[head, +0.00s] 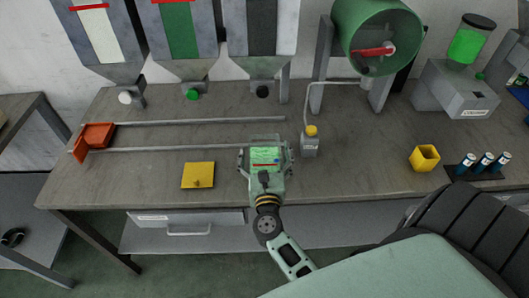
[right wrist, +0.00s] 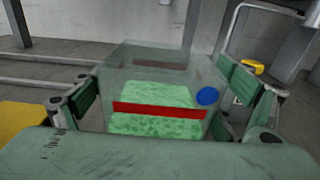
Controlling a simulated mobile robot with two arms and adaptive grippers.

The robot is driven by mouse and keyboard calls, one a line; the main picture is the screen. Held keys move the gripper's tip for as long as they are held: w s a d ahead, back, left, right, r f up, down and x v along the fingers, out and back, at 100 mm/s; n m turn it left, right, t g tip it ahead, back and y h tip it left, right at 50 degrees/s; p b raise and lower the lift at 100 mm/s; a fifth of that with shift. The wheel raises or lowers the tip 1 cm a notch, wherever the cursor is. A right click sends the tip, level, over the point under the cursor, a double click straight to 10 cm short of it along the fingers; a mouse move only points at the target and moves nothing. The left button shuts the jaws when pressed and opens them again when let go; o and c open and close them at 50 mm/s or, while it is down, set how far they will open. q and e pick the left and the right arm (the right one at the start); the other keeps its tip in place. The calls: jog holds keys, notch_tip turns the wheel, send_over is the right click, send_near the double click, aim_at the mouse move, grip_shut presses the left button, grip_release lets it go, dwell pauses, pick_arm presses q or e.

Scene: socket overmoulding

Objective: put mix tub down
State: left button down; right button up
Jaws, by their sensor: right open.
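The mix tub (head: 265,153) is a clear box with green granules inside. It appears to stand upright on the grey bench, near the middle of its front part. In the right wrist view the tub (right wrist: 155,88) shows a red band and a blue dot on its near wall. My right gripper (head: 266,160) is open, with one finger on each side of the tub. In the wrist view a narrow gap shows by the left finger; contact at the right finger cannot be told. The tub's underside is hidden. My left gripper is not in view.
A yellow square plate (head: 198,175) lies left of the tub. Two rails (head: 200,149) run behind to an orange tray (head: 95,138). Bench between bottle and cup is clear.

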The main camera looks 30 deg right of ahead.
jog(key=shift+r, duration=0.25)
jog(key=b+v, duration=0.2)
jog(key=v, duration=1)
jog(key=shift+a+f, duration=0.1)
